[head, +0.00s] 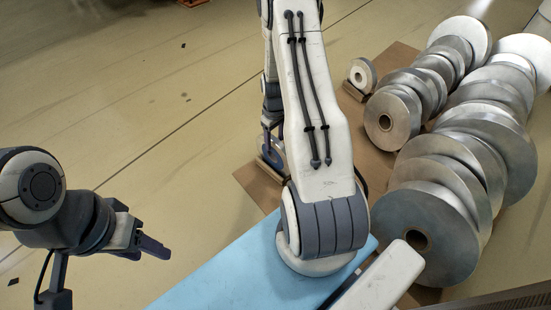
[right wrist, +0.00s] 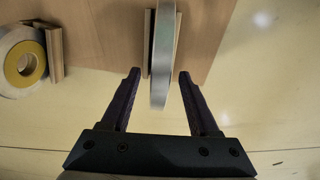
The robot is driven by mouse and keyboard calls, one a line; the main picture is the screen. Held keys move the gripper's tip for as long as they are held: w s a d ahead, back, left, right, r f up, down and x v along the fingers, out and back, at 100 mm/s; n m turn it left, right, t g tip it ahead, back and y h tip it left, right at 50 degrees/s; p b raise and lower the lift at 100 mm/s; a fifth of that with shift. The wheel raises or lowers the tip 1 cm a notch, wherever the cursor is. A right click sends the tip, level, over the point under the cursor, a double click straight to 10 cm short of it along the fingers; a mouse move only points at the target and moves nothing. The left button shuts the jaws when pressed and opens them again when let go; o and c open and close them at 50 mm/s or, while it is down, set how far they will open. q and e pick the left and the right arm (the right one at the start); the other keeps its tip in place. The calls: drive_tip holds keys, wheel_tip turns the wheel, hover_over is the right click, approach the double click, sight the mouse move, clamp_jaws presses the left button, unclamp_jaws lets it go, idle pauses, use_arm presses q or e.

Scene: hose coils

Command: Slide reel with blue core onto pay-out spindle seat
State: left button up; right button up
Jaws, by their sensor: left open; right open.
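In the right wrist view a pale reel (right wrist: 163,45) stands edge-on in a wooden cradle (right wrist: 147,45). My right gripper (right wrist: 160,72) is open, with one finger on each side of its near edge and gaps visible. Its core is hidden in this view. In the head view a reel with a bluish face (head: 271,152) shows beside my right arm, partly hidden by it; my right gripper's fingertips are hard to make out there. My left gripper (head: 150,248) is open and empty at the lower left. I cannot pick out the pay-out spindle seat.
A reel with a yellow core (right wrist: 24,62) stands at the left in the right wrist view. In the head view a small reel in a cradle (head: 362,74) stands further back. Large metal coils (head: 425,235) stand in rows at right.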

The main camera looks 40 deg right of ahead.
idle(0.7)
drive_tip(key=shift+p, duration=0.35)
drive_tip(key=shift+p, duration=0.35)
drive_tip(key=shift+c, duration=0.3)
clamp_jaws()
drive_tip(key=shift+r+p, duration=0.7)
drive_tip(key=shift+p, duration=0.15)
idle(1.6)
drive_tip(key=shift+r, duration=0.15)
drive_tip(key=shift+r+p, duration=2.35)
drive_tip(key=shift+p, duration=0.1)
